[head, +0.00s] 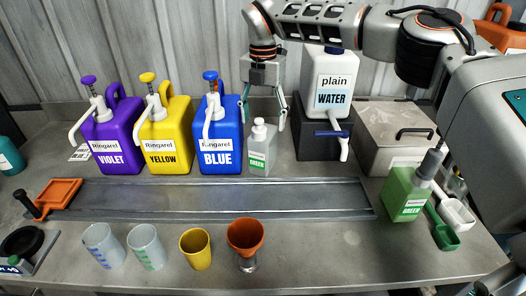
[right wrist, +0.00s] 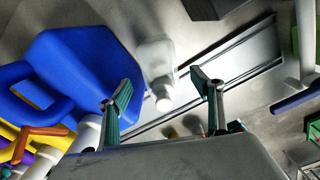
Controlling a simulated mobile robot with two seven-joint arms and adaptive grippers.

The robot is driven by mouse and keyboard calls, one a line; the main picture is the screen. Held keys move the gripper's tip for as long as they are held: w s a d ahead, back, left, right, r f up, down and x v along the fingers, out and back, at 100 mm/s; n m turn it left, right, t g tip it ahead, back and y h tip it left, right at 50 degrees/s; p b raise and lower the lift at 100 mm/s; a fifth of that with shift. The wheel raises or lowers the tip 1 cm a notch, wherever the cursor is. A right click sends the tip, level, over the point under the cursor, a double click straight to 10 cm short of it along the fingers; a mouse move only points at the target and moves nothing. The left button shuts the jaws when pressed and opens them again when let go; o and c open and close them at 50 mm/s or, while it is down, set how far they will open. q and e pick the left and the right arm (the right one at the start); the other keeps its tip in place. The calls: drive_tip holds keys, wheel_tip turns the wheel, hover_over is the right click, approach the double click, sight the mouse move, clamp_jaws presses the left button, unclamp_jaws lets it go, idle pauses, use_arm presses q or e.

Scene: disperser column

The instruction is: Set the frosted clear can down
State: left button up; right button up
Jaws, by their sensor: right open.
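The frosted clear can (head: 261,148), with a pale cap and a small green label, stands upright on the counter, just right of the blue jug. My right gripper (head: 263,113) is open above it, fingers pointing down near cap height. In the right wrist view the can (right wrist: 156,58) shows beyond the open fingers (right wrist: 160,95), its cap between them in the picture. I see no finger closed on it; the exact gap is unclear. My left gripper is not in view.
Violet (head: 112,135), yellow (head: 166,140) and blue (head: 221,150) pump jugs stand left of the can. The water jug (head: 333,85) on its dark stand is to the right. A metal tray (head: 215,197) lies in front. Several cups stand nearer, including a yellow one (head: 196,250).

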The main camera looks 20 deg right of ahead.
sight(263, 147)
drive_tip(key=shift+w+f+p, duration=0.1)
drive_tip(key=shift+f+p, duration=0.25)
drive_tip(key=shift+f, duration=4)
drive_tip(key=c, duration=1.3)
